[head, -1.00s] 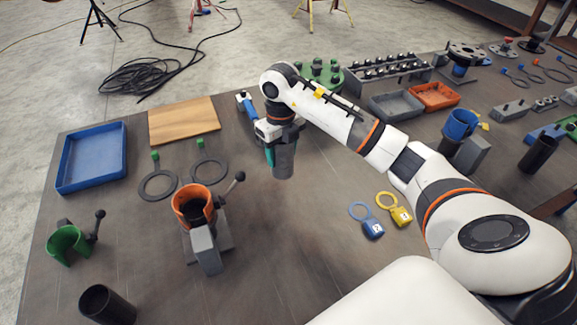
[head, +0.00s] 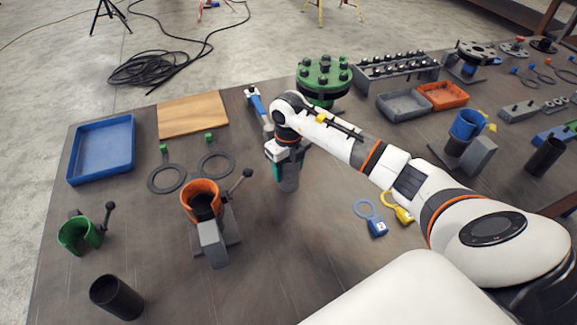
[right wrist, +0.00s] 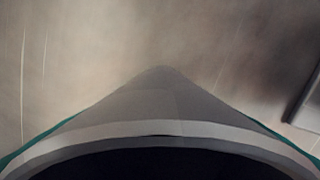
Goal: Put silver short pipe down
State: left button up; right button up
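The silver short pipe (head: 288,181) is a grey cylinder standing roughly upright below my right gripper (head: 285,161), near the middle of the table in the head view. My right gripper is shut on it, with a teal finger showing at its left side. In the right wrist view the pipe (right wrist: 165,110) fills the lower middle, with its rim and dark opening at the bottom edge and teal finger edges at both sides. I cannot tell whether the pipe's lower end touches the table. My left gripper is not in view.
An orange clamp stand (head: 201,198) is left of the pipe, with two black rings (head: 166,179) behind it. Blue and yellow padlock tags (head: 376,226) lie to the right. A green flange (head: 323,80) stands behind. Dark table (head: 270,255) in front is bare.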

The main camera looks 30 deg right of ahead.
jog(key=shift+o, duration=1.2)
jog(key=shift+r, duration=0.6)
notch_tip(320, 180, up, 11)
jog(key=shift+r+b, duration=0.1)
jog(key=shift+b, duration=1.1)
